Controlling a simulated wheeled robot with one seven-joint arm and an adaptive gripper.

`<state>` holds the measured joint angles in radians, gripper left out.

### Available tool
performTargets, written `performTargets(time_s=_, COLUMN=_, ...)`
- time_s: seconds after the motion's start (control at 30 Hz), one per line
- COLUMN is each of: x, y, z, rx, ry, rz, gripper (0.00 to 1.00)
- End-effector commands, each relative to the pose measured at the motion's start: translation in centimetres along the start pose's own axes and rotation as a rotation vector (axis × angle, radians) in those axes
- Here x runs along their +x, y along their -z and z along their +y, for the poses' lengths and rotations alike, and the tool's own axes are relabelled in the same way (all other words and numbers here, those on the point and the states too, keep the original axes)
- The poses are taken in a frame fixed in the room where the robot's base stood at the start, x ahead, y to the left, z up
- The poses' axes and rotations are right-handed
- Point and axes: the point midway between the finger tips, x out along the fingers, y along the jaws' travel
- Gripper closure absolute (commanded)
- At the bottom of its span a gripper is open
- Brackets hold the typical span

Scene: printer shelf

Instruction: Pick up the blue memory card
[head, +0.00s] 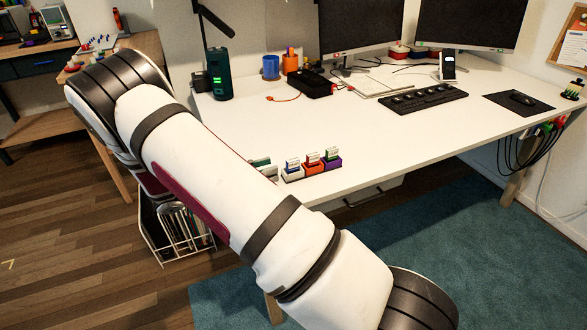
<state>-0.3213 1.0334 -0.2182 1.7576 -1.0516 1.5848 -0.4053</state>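A small blue card with a pale label (292,164), which looks like the blue memory card, stands upright in a white holder (292,176) near the front edge of the white desk. To its right, a red card (313,158) stands in an orange holder (314,169), and a green card (333,153) stands in a purple holder (333,165). Another small greenish item (261,162) sits to the left, partly hidden by my arm. My arm crosses the picture in front of the desk. My gripper is out of view.
The desk (385,135) is clear behind and right of the cards. Farther back are a teal radio-like device (218,74), a blue mug (271,67), a black box (308,83), a keyboard (423,99) and two monitors. A wire rack (180,236) stands under the desk.

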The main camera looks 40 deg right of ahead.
Motion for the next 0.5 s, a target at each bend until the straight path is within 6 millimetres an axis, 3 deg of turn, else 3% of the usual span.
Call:
performTargets(time_s=0.13, x=2.3, y=0.0, z=0.0, rx=0.0, ry=0.002, rz=0.001, gripper=0.63)
performTargets(time_s=0.5, x=4.8, y=0.1, z=0.1, rx=0.001, ry=0.003, rz=0.001, gripper=0.63)
